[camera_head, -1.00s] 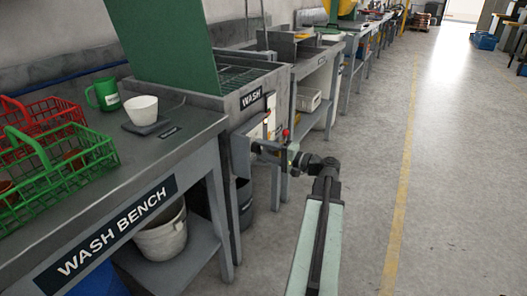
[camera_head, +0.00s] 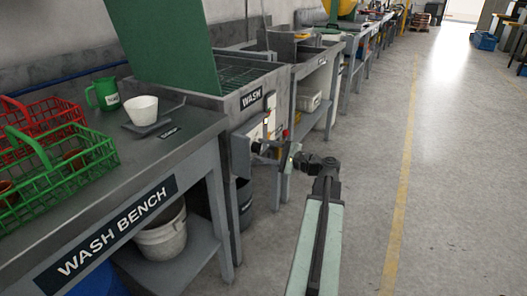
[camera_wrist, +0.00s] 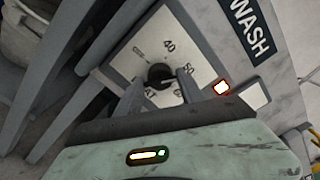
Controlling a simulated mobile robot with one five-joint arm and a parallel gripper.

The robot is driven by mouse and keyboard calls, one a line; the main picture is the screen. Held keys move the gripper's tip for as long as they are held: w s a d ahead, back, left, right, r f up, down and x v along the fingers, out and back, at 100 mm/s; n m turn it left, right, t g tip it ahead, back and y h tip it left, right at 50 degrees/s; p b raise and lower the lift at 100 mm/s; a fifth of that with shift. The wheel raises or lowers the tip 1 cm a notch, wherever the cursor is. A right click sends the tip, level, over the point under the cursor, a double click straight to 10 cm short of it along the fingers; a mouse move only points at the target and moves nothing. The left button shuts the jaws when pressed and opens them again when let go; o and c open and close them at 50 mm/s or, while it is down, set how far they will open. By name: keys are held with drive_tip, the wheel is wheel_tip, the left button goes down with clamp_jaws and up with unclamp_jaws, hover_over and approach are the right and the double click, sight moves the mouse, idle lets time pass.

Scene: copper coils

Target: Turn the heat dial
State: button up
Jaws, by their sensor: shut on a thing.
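The heat dial (camera_wrist: 159,74) is a round black knob on a pale square plate (camera_wrist: 127,62) marked with numbers such as 40 and 50, on the side of the WASH unit. My gripper (camera_wrist: 160,85) is shut on the dial, with one finger on each side of it in the wrist view. The fingers hide part of the lower scale, and I cannot tell exactly where the dial points.
A lit red-orange indicator (camera_wrist: 221,87) sits right of the dial plate. The wash bench (camera_head: 190,150) stands at left, with a green basket (camera_head: 100,150), a white cup (camera_head: 141,108) and a green mug (camera_head: 103,93). A bucket (camera_head: 163,238) is below.

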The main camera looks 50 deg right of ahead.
idle(0.4)
drive_tip(key=o, duration=1.4)
drive_tip(key=shift+c, duration=0.2)
drive_tip(key=v, duration=0.8)
